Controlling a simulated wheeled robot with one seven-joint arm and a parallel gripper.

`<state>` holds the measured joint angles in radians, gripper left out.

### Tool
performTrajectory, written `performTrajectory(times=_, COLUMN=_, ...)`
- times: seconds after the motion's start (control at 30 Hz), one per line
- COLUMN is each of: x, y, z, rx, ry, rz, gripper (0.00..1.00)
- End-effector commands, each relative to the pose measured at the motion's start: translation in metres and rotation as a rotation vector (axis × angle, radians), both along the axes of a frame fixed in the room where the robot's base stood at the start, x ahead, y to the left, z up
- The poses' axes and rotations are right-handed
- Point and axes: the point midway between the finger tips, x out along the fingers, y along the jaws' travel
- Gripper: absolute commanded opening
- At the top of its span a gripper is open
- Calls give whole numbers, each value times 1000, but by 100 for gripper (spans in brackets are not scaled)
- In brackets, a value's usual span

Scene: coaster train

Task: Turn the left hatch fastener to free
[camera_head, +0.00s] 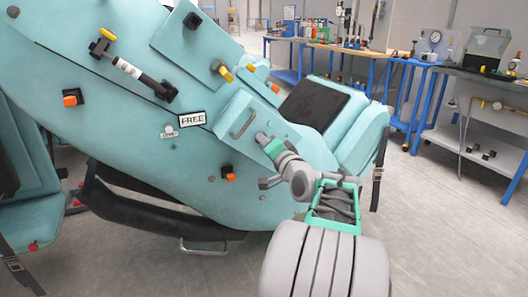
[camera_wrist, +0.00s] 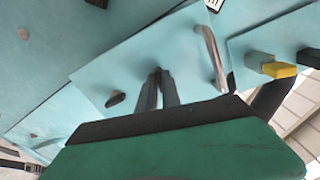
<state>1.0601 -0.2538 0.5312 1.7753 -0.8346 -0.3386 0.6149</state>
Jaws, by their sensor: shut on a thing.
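The teal hatch (camera_head: 236,112) with a metal handle (camera_head: 243,123) is on the side of the coaster car. My gripper (camera_head: 264,140) reaches the hatch face just below and right of the handle. In the wrist view its dark fingers (camera_wrist: 160,76) are close together against the panel, shut on a hatch fastener that they almost wholly hide. The fastener's turn angle cannot be read. The handle (camera_wrist: 210,58) shows to the right of the fingers, and a small dark knob (camera_wrist: 115,99) to their left.
Yellow-tipped latch parts (camera_head: 222,72) and an orange-tipped one (camera_head: 228,174) stick out from the car near the hatch. A black-and-white bar (camera_head: 130,68) is at upper left. Blue workbenches (camera_head: 400,62) stand behind; grey floor is open at right.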

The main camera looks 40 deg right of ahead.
Motion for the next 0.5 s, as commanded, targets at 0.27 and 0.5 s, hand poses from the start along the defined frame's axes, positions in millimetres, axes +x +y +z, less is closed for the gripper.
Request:
performTrajectory(times=0.27, x=0, y=1, z=-3, rx=-153, ry=45, rz=2, gripper=0)
performTrajectory(times=0.5, x=0, y=0, z=-1, rx=-213, ry=63, rz=2, gripper=0)
